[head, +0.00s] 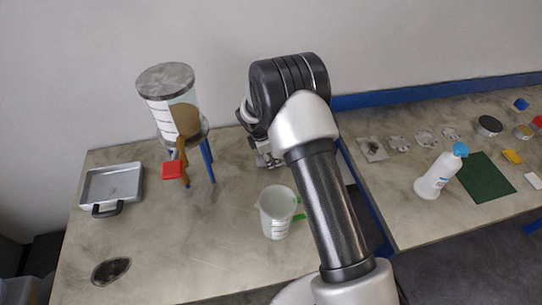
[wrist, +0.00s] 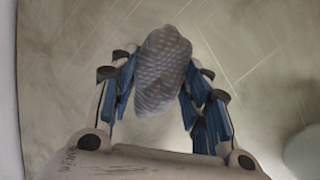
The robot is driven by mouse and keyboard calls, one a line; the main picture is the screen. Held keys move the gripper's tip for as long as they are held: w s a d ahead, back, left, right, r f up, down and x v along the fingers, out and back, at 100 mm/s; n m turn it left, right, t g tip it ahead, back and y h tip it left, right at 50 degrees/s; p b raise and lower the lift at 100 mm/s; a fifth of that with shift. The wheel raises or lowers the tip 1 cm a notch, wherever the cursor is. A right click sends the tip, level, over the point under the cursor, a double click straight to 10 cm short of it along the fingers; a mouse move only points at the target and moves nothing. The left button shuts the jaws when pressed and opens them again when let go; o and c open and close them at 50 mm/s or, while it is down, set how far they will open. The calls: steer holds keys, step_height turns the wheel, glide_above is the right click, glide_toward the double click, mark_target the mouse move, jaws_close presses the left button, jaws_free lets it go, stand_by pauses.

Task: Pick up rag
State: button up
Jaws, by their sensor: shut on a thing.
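The rag (wrist: 162,68) is a bunched grey cloth with a dimpled texture, seen in the wrist view between the fingers. My gripper (wrist: 160,82) is shut on it, with blue-padded fingers on its left and right sides. The rag's far end sticks out past the fingertips. The worktop shows blurred behind it; I cannot tell how far the rag is above it. In the head view my gripper (head: 268,158) is near the back of the left table, partly hidden by my arm. The rag cannot be made out there.
A flanged vessel (head: 168,110) on blue legs, with a red-handled valve (head: 173,170), stands left of my gripper. A measuring jug (head: 277,212) stands in front. A metal tray (head: 112,186) lies far left. The right table holds a spray bottle (head: 438,175) and green mat (head: 487,180).

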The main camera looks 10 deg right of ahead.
mark_target(271, 156)
step_height(271, 156, up, 20)
steer(key=p, duration=0.4)
steer(key=shift+f, duration=0.2)
steer(key=o, duration=0.5)
steer(key=c, duration=0.4)
